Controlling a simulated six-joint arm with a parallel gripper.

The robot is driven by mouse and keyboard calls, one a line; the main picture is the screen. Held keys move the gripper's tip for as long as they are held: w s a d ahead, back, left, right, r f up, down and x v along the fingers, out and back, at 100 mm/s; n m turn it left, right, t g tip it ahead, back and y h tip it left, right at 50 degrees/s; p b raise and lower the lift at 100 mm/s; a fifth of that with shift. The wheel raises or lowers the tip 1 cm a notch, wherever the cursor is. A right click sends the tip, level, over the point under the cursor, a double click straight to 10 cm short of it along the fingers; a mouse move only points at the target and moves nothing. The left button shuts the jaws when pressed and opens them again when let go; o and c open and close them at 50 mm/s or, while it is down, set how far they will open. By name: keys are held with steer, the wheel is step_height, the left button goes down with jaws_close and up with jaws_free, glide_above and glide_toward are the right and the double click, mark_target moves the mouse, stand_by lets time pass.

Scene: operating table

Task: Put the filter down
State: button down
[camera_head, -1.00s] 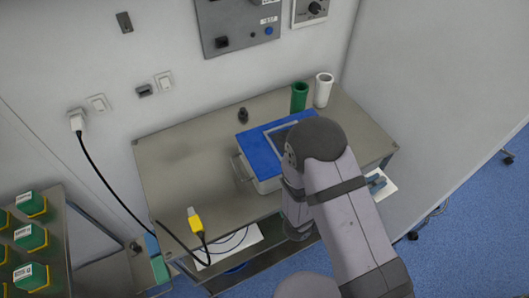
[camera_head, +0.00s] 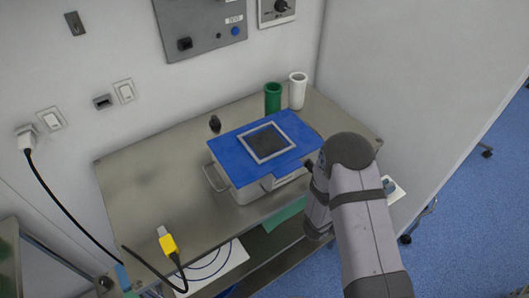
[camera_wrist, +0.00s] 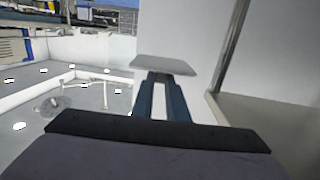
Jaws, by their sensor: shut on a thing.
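My gripper (camera_wrist: 165,78) is shut on a thin, flat, pale plate, which I take to be the filter (camera_wrist: 163,65). In the wrist view, the two blue fingers reach its near edge. In the head view, the white filter (camera_head: 398,194) shows only partly, to the right of my arm, with a bit of my blue gripper (camera_head: 388,186) beside it. The box with the blue lid (camera_head: 228,148) stands on the metal table (camera_head: 140,185), left of my arm. A grey square frame with a dark centre (camera_head: 266,142) lies on the lid. My arm hides the box's right end.
A green cup (camera_head: 272,98) and a white cup (camera_head: 298,92) stand behind the box. A small black object (camera_head: 215,123) is behind its left side. A yellow plug (camera_head: 168,244) with a black cable lies at the table's front left. The table's left part is clear.

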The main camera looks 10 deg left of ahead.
steer(key=w+d+r+n+t+y, duration=0.2)
steer(key=w+r+n+t+y, duration=0.35)
steer(key=w+r, duration=0.8)
steer(key=w+a+r+n+g+y, duration=0.1)
steer(key=w+a+r+n+y, duration=0.15)
steer(key=a+n+y, duration=0.45)
steer(key=w+a+r+n+y, duration=0.2)
steer(key=a+r+n+y, duration=0.15)
steer(key=a+y, duration=0.4)
steer(key=shift+s+a+f+n+g+y+p, duration=0.1)
steer(key=shift+s+a+f+n+g+y, duration=0.1)
steer(key=shift+s+n+g+y, duration=0.55)
steer(key=shift+s+a+f+n+g+y+p, duration=0.15)
steer(key=shift+s+f+n+g+y, duration=0.2)
steer(key=shift+y, duration=0.85)
steer(key=shift+s+a+f+n+g+y+p, duration=0.1)
steer(key=shift+s+n+g+y, duration=0.3)
steer(key=shift+s+g+y, duration=0.4)
steer(key=shift+w+t, duration=0.1)
steer(key=shift+t, duration=0.15)
steer(key=shift+f+p, duration=0.5)
steer(key=shift+f, duration=4.45)
